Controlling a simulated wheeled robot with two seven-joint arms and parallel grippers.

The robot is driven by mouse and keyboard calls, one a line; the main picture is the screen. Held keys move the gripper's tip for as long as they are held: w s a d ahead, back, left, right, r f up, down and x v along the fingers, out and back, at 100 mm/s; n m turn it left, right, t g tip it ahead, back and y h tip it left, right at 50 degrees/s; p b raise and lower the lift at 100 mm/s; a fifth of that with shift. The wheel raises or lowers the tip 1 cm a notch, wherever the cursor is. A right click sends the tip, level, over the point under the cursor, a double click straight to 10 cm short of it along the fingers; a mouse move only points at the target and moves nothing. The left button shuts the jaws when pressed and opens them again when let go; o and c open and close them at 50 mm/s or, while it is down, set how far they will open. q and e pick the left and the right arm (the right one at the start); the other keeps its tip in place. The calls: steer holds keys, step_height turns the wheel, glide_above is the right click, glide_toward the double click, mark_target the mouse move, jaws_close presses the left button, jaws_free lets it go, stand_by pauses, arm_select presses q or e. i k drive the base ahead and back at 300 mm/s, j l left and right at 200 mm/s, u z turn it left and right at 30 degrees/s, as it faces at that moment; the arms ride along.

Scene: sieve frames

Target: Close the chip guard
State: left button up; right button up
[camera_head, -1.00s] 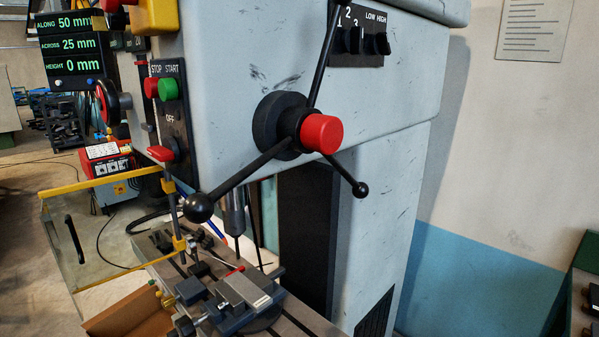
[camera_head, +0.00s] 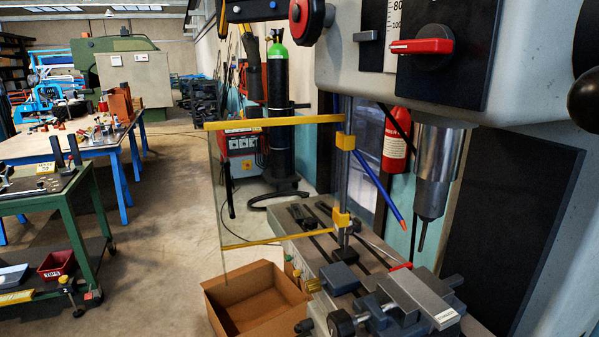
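The chip guard is a clear panel with a yellow top bar (camera_head: 275,122) and a yellow bottom bar (camera_head: 280,240). It hangs from yellow hinge blocks (camera_head: 345,141) on a grey upright post (camera_head: 348,180). The panel stands swung out to the left, away from the spindle (camera_head: 437,165) and its drill bit (camera_head: 421,235), so the guard is open. A dark upright handle (camera_head: 229,190) shows near the panel's free left edge. Neither of my grippers is in view.
A vise (camera_head: 415,298) sits on the machine table below the spindle. An open cardboard box (camera_head: 250,300) is below the guard. A red switch lever (camera_head: 420,46) is on the machine head. Open floor (camera_head: 170,250) lies left of the guard; a green bench (camera_head: 60,195) stands farther left.

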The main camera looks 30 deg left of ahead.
mark_target(346, 142)
steer(key=i+j+z, duration=0.1)
steer(key=j+z, duration=0.15)
steer(key=j, duration=0.25)
steer(key=j+z, duration=0.25)
steer(key=j, duration=0.25)
steer(key=j+z, duration=0.2)
steer(key=j, duration=0.35)
steer(key=j+z, duration=0.25)
steer(key=j, duration=0.25)
steer(key=j+z, duration=0.25)
steer(key=j, duration=0.25)
steer(key=k+j+z, duration=0.25)
steer(key=j, duration=0.25)
steer(key=k+j+z, duration=0.2)
steer(key=j, duration=0.25)
steer(key=i+j, duration=0.05)
steer(key=i, duration=0.05)
